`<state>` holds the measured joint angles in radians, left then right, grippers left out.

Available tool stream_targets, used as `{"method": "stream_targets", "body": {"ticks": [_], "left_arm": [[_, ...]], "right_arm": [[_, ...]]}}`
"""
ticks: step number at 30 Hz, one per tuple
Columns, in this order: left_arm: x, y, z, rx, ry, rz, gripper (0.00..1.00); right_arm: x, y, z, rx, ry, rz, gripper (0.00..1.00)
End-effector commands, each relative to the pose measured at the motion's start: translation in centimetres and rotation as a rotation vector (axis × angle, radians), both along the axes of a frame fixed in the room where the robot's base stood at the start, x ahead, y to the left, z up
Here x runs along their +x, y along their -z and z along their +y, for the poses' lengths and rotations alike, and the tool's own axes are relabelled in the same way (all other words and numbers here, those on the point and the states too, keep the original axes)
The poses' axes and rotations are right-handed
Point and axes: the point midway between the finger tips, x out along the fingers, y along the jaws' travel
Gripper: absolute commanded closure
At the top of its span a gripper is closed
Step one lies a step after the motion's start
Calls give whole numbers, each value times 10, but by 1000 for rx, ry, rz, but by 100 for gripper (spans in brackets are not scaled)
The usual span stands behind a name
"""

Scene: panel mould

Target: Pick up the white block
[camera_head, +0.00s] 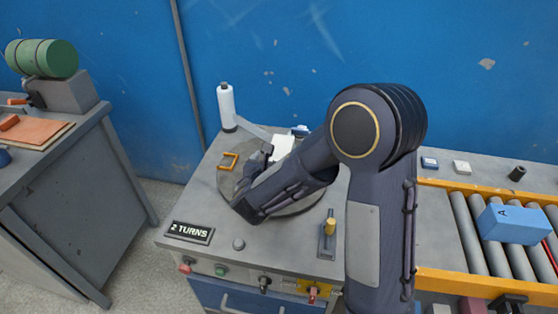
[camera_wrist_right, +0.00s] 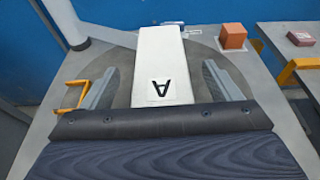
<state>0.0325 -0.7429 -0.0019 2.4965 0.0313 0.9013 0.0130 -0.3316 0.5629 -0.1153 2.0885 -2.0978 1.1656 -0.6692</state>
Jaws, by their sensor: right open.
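The white block (camera_wrist_right: 160,60) lies on the round grey plate of the workbench and has a letter A on its near end in the right wrist view. In the head view the block (camera_head: 282,147) is partly hidden behind my right arm. My right gripper (camera_wrist_right: 160,85) is open, with one finger on each side of the block and a visible gap between each finger and the block. In the head view the right gripper (camera_head: 268,155) is over the plate, mostly covered by its own wrist. My left gripper is not in view.
An orange frame (camera_head: 228,161) lies left of the gripper, and a white bottle (camera_head: 227,107) stands behind it. An orange cube (camera_wrist_right: 233,36) sits beyond the right finger. A "2 TURNS" sign (camera_head: 190,232) is at the front. A roller conveyor (camera_head: 470,235) with a blue block (camera_head: 513,224) is at right.

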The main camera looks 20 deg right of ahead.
Motion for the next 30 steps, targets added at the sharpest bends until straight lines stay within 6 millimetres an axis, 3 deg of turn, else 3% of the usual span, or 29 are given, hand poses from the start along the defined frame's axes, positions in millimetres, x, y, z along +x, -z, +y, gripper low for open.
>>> {"method": "stream_targets", "body": {"ticks": [6,15,30], "left_arm": [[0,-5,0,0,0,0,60],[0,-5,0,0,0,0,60],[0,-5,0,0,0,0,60]], "right_arm": [[23,8,-18,2,3,1,16],[26,9,-20,3,1,-1,18],[26,9,-20,3,1,-1,83]]}}
